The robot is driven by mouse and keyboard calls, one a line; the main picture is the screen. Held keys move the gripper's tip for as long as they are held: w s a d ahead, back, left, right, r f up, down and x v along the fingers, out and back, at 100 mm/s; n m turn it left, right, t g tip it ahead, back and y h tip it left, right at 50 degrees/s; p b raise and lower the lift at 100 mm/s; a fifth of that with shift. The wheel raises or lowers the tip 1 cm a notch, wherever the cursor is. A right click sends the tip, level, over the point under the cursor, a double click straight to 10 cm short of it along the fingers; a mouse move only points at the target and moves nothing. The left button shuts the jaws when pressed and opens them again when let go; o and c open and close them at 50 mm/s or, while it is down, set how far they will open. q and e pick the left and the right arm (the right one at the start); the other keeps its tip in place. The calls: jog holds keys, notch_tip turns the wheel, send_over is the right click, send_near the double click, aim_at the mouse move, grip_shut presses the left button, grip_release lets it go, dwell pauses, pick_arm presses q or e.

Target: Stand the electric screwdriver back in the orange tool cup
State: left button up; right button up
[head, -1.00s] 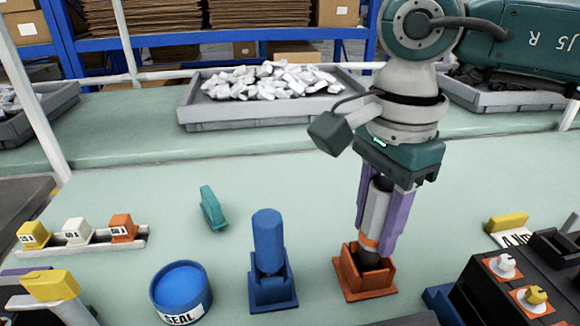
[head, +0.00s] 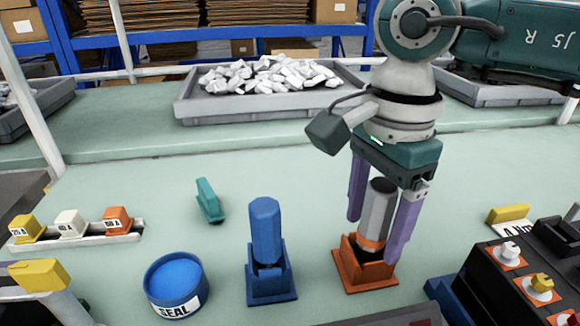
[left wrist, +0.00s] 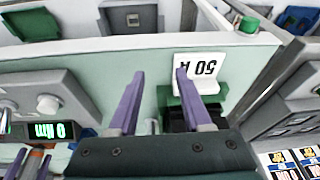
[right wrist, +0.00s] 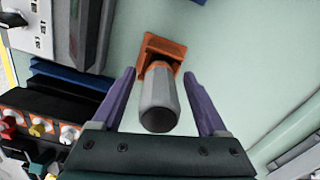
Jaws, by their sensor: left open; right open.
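The electric screwdriver (head: 376,215), grey with a dark end cap and an orange band, stands upright in the orange tool cup (head: 364,270). In the right wrist view the screwdriver (right wrist: 158,100) has its lower end inside the orange cup (right wrist: 160,50). My right gripper (head: 378,240) is open, with its purple fingers on either side of the screwdriver and gaps between. It also shows in the right wrist view (right wrist: 162,80). The screwdriver's tip is hidden in the cup.
A blue tool (head: 265,230) stands in a blue holder (head: 271,290) left of the orange cup. A blue "SEAL" tub (head: 176,276), a teal piece (head: 208,200) and a rail of coloured blocks (head: 80,238) lie further left. A dark knobbed panel (head: 500,285) stands at right.

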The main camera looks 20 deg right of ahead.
aim_at(382, 186)
notch_tip(382, 186, up, 10)
jog(key=shift+f, duration=0.1)
dwell(0.5)
dwell(0.4)
